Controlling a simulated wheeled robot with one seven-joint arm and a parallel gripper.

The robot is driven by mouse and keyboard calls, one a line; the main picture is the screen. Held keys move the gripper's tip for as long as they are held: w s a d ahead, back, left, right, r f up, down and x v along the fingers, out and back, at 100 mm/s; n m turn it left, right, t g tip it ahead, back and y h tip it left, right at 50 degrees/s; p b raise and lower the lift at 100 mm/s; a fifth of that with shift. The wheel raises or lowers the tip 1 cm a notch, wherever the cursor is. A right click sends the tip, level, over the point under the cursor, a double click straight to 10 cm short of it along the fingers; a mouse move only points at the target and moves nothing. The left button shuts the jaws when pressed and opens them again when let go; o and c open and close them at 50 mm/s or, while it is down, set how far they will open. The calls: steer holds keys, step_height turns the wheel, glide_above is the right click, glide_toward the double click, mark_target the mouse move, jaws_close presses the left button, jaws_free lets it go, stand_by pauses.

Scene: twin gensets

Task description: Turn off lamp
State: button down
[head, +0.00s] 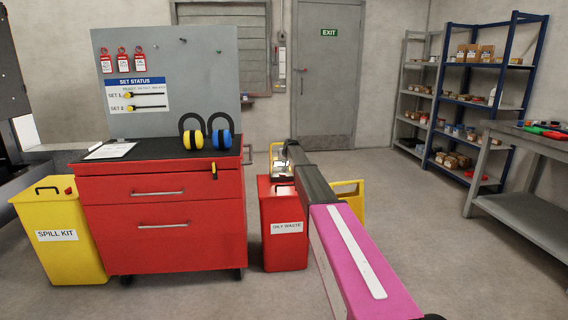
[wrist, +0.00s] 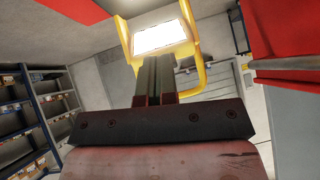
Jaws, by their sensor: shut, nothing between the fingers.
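The lamp (head: 283,177) is a work light with a yellow frame and a bright, glowing white panel. In the head view it shows just above the red waste bin, partly hidden by my arm. In the wrist view the lit lamp panel (wrist: 161,38) faces me, with its yellow tube frame around and below it on the right. My gripper (wrist: 155,60) is shut and empty, its fingers pointing at the lower edge of the panel. I cannot tell whether the fingertips touch the lamp. No switch is clearly visible.
A red tool cabinet (head: 160,240) stands left of a red oily waste bin (head: 284,245). A yellow spill kit bin (head: 60,255) is at the far left. Blue shelving (head: 490,100) and a grey workbench (head: 530,215) are at the right. The floor between is clear.

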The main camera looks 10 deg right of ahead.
glide_above(282, 174)
steer(key=s, duration=0.1)
step_height(282, 174, down, 6)
steer(key=r, duration=0.1)
steer(key=f, duration=0.2)
steer(key=a+f, duration=0.1)
steer(key=f, duration=0.1)
steer(key=shift+s+a, duration=0.1)
steer(key=shift+f, duration=0.35)
steer(key=shift+a, duration=0.1)
steer(key=shift+a+f+h, duration=0.2)
steer(key=shift+f+h, duration=0.15)
steer(key=shift+h, duration=0.05)
steer(key=shift+d, duration=0.15)
